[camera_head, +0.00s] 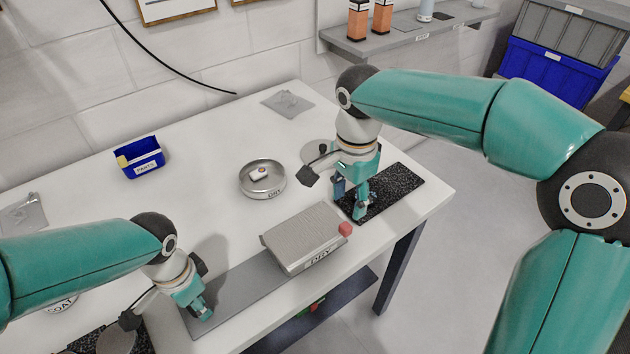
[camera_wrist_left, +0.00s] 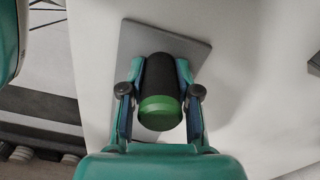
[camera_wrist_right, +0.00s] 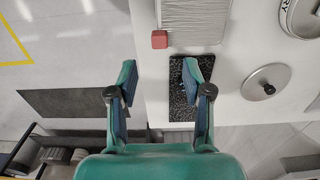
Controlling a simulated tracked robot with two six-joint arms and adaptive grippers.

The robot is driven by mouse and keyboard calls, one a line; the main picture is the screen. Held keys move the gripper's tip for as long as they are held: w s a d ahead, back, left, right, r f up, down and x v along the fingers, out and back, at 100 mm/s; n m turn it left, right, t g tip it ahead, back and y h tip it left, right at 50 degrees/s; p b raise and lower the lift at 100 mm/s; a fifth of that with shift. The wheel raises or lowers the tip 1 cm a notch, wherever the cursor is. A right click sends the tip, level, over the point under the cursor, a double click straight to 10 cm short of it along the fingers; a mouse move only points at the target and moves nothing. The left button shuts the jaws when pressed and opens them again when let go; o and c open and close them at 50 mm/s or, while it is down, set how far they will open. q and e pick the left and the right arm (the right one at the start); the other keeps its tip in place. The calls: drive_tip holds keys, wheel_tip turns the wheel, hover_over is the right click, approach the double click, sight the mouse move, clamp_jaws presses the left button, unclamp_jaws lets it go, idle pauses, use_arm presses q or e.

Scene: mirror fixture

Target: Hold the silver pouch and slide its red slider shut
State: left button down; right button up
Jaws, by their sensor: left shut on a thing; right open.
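The silver pouch (camera_head: 300,240) lies on the table's front right part, on a grey strip (camera_head: 235,293). Its red slider (camera_head: 345,229) sits at its right end. In the right wrist view the pouch (camera_wrist_right: 195,18) and slider (camera_wrist_right: 159,39) lie beyond the fingertips. My right gripper (camera_head: 353,205) is open and empty, above a black speckled mat (camera_head: 400,190), just right of the pouch. My left gripper (camera_wrist_left: 160,85) is shut on a black cylinder with a green end (camera_wrist_left: 160,105), over the strip's left end, apart from the pouch. What the cylinder belongs to is hidden.
A round metal dish (camera_head: 262,190) stands behind the pouch. A lid with a dark knob (camera_wrist_right: 267,84) lies beside the mat. A blue bin (camera_head: 140,160) stands at the back left. The table's right edge is close to the mat.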

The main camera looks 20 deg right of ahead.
wheel_tip(320, 180, up, 4)
drive_tip(key=shift+r, duration=0.1)
idle(0.4)
use_arm(q)
drive_tip(key=c, duration=0.7)
unclamp_jaws()
drive_tip(key=shift+c, duration=0.2)
